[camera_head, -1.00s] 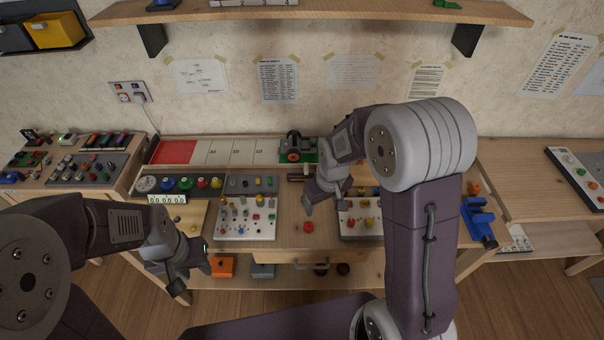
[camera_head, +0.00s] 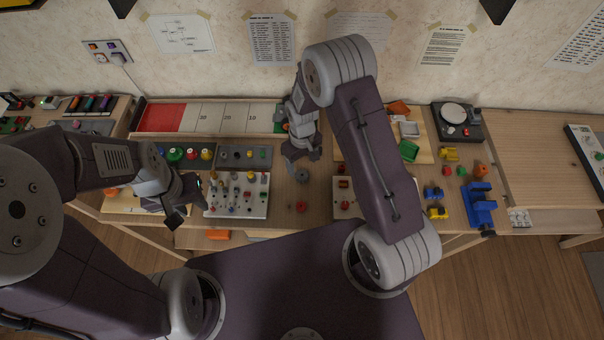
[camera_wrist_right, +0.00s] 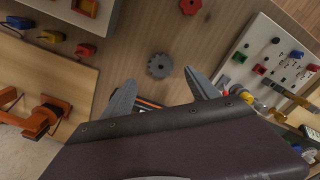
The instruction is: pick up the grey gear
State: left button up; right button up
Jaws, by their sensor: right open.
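The grey gear (camera_wrist_right: 160,66) lies flat on the wooden bench in the right wrist view, just beyond and between my fingertips. In the head view the grey gear (camera_head: 302,176) shows small, just below my right gripper (camera_head: 301,160). In the right wrist view my right gripper (camera_wrist_right: 162,92) is open with nothing between its fingers, apart from the gear. My left gripper (camera_head: 186,212) hangs over the front left of the bench; its fingers are too small and dark to tell whether it is open.
A red gear (camera_wrist_right: 190,6) lies near the grey one. A white pegboard panel (camera_head: 237,208) with several pegs stands left, and another panel (camera_head: 345,209) right. A blue vise (camera_head: 480,205) sits at the right edge. A round-topped scale (camera_head: 456,118) stands back right.

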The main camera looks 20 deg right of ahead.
aim_at(302, 174)
jog(key=shift+w+f, duration=0.15)
jog(key=shift+f, duration=0.4)
jog(key=shift+s+f, duration=0.2)
jog(key=shift+f, duration=0.15)
notch_tip(302, 174, down, 4)
jog(key=shift+s+a+p, duration=0.1)
jog(key=shift+p, duration=0.35)
jog(key=shift+f, duration=0.2)
jog(key=shift+r, duration=0.1)
jog(key=c, duration=1.4)
jog(key=shift+r, duration=0.1)
jog(key=shift+r, duration=0.25)
jog(key=r, duration=0.2)
jog(key=s+d+r, duration=0.1)
jog(key=r, duration=0.1)
jog(key=shift+b, duration=0.4)
jog(key=s+d+r, duration=0.6)
jog(key=s, duration=0.2)
jog(key=shift+s+r+b, duration=0.15)
jog(key=shift+b, duration=0.15)
